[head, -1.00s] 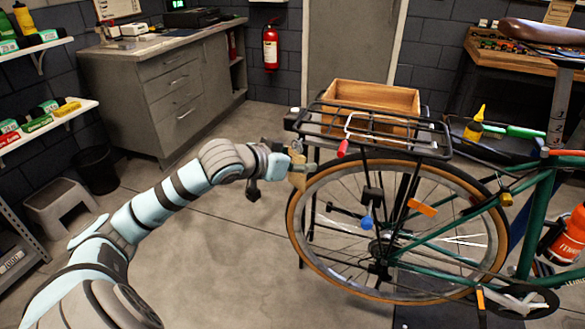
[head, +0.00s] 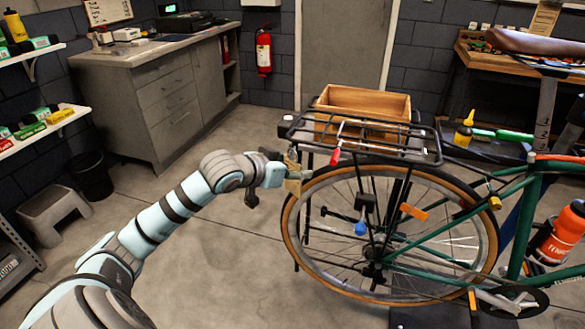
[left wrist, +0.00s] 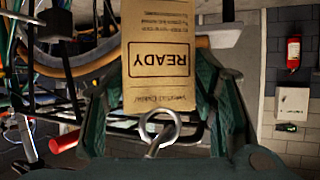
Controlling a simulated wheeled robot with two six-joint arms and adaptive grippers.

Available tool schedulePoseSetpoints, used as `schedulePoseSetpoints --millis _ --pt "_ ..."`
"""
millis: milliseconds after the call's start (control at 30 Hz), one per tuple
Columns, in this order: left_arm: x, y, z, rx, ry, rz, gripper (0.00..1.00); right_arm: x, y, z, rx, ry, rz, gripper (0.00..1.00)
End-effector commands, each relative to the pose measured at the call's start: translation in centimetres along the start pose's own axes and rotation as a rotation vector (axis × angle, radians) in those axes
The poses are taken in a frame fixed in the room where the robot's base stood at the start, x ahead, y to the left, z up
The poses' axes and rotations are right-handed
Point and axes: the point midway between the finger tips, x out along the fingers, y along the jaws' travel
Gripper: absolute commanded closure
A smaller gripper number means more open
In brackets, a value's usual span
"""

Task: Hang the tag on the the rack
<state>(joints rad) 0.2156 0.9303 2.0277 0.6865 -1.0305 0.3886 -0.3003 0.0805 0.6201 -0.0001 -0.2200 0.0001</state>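My left gripper (head: 284,173) is just left of the bike's rear rack (head: 428,160), near the top left edge of the rear wheel. It holds a tan card tag (head: 293,184). In the left wrist view the tag (left wrist: 160,72) shows the word READY, upside down, between the dark green fingers, with a metal ring (left wrist: 158,130) at its near end. The black wire rack sits above the wheel. A silver bar with a red end (head: 335,157) sticks out from its near side. The tag looks apart from the rack. My right gripper is not in view.
The rear wheel (head: 287,225) and green bike frame (head: 520,220) fill the right side. A grey cabinet (head: 170,105), stool (head: 52,215) and shelves stand at the left. The floor between is clear.

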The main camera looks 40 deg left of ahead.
Motion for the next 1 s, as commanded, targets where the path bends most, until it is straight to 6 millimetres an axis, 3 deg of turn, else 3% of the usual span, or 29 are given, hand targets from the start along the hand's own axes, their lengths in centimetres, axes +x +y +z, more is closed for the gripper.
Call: schedulePoseSetpoints --millis 33,100,467,800,1000 --pt "0.0 0.0 0.0 0.0 0.0 0.0 0.36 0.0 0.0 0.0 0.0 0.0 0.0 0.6" --pt "0.0 0.0 0.0 0.0 0.0 0.0 0.27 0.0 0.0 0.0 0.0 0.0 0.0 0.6" --pt "-0.2 0.0 -0.5 0.001 0.002 -0.001 0.27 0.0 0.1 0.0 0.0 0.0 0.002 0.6" --pt "-3.9 0.0 -7.3 0.0 0.006 -0.001 0.27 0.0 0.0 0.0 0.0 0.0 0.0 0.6" --pt "-4.8 0.0 -8.9 0.0 0.001 0.0 0.27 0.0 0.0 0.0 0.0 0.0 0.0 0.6"
